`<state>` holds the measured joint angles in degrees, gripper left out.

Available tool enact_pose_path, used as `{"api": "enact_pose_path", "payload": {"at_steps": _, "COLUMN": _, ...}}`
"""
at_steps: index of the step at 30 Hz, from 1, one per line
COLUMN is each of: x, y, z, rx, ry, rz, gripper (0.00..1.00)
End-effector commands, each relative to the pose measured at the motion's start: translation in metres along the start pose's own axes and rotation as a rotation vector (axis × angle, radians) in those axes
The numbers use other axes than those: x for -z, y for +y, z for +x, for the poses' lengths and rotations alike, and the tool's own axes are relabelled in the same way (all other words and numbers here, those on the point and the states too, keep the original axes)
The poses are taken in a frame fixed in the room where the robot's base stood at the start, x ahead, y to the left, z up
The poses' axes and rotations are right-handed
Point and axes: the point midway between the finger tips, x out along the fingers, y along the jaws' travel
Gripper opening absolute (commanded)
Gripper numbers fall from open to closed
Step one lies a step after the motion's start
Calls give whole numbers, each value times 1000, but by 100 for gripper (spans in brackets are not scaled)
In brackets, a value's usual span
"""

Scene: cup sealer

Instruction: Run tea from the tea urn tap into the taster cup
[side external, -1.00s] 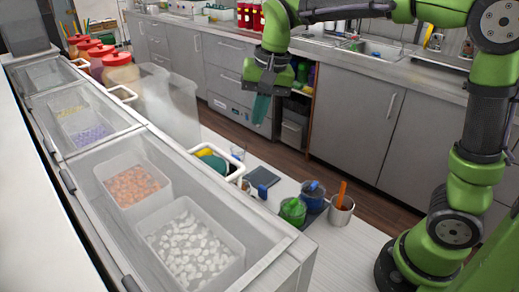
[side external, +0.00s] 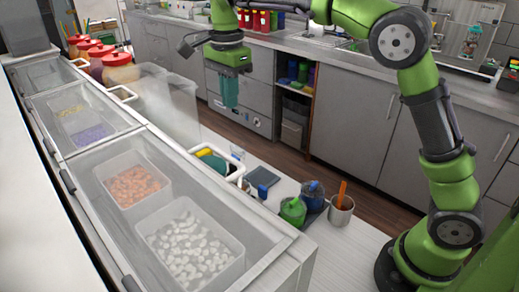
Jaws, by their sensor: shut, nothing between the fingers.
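My gripper (side external: 229,94) points down with its teal fingers closed and empty. It hangs in the air above the far end of the white counter, apart from everything. A small clear cup (side external: 237,154) stands on the counter below it, beside a white-rimmed bin; I cannot tell whether it is the taster cup. I cannot make out a tea urn or its tap in this view.
A topping case (side external: 150,128) with several tubs runs along the left. Red-lidded jars (side external: 122,68) stand behind it. A dark flat pad (side external: 263,177), a green container (side external: 293,210), a blue container (side external: 312,194) and a metal cup (side external: 341,211) are on the counter.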

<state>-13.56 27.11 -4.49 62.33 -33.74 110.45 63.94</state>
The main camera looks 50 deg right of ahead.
Motion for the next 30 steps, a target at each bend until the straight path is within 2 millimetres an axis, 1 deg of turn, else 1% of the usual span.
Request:
{"api": "enact_pose_path", "payload": {"at_steps": 2, "x": 0, "y": 0, "z": 4, "rx": -1, "ry": 0, "rz": -1, "gripper": 0}}
{"api": "enact_pose_path", "payload": {"at_steps": 5, "x": 0, "y": 0, "z": 14, "rx": -3, "ry": 1, "rz": -2, "gripper": 0}}
{"api": "enact_pose_path", "payload": {"at_steps": 8, "x": 0, "y": 1, "z": 32, "rx": -5, "ry": 1, "rz": -2, "gripper": 0}}
{"api": "enact_pose_path", "payload": {"at_steps": 15, "x": 0, "y": 1, "z": 84, "rx": -4, "ry": 0, "rz": -2, "gripper": 0}}
{"api": "enact_pose_path", "payload": {"at_steps": 21, "x": 0, "y": 1, "z": 120, "rx": -3, "ry": 0, "rz": -2, "gripper": 0}}
{"api": "enact_pose_path", "payload": {"at_steps": 25, "x": 0, "y": 0, "z": 133, "rx": -1, "ry": -1, "rz": -1, "gripper": 0}}
{"api": "enact_pose_path", "payload": {"at_steps": 30, "x": 0, "y": 0, "z": 140, "rx": 0, "ry": -1, "rz": -2, "gripper": 0}}
